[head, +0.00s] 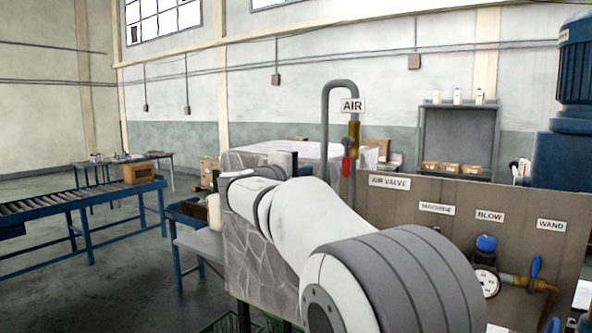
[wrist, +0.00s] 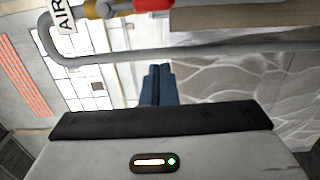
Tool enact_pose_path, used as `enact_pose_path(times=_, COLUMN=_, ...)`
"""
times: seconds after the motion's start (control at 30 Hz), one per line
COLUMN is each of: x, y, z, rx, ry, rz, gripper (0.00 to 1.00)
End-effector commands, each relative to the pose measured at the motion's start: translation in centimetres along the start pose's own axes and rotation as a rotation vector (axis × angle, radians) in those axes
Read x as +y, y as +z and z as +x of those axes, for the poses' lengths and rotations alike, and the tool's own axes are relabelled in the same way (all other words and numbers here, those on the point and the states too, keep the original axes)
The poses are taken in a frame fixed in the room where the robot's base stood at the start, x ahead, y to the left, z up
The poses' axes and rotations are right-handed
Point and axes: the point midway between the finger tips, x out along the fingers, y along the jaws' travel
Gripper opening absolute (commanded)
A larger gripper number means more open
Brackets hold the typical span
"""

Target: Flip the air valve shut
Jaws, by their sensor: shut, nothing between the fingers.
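The air valve has a brass body (head: 353,137) on a grey pipe, beside the AIR sign (head: 352,105). Its red lever (head: 346,166) hangs down, roughly along the pipe. In the wrist view the brass body (wrist: 97,9) and the red lever (wrist: 152,5) lie at the top edge, partly cut off. My gripper (wrist: 158,70) shows its blue fingers together with nothing between them. The fingers are apart from the lever in the picture, below the grey pipe. In the head view my arm hides the fingers.
The AIR VALVE panel (head: 448,205) stands at right with a gauge (head: 487,282) and a blue handle (head: 535,267). A stone-patterned block (head: 262,262) is behind my arm. A roller conveyor (head: 85,198) is at left, with open floor around it.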

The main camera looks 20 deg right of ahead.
Motion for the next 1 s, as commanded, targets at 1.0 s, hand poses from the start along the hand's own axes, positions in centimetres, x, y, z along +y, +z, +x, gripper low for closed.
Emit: enact_pose_path(times=1.0, x=0.0, y=3.9, z=5.9, rx=-0.004, ry=0.000, rz=-0.002, gripper=0.00)
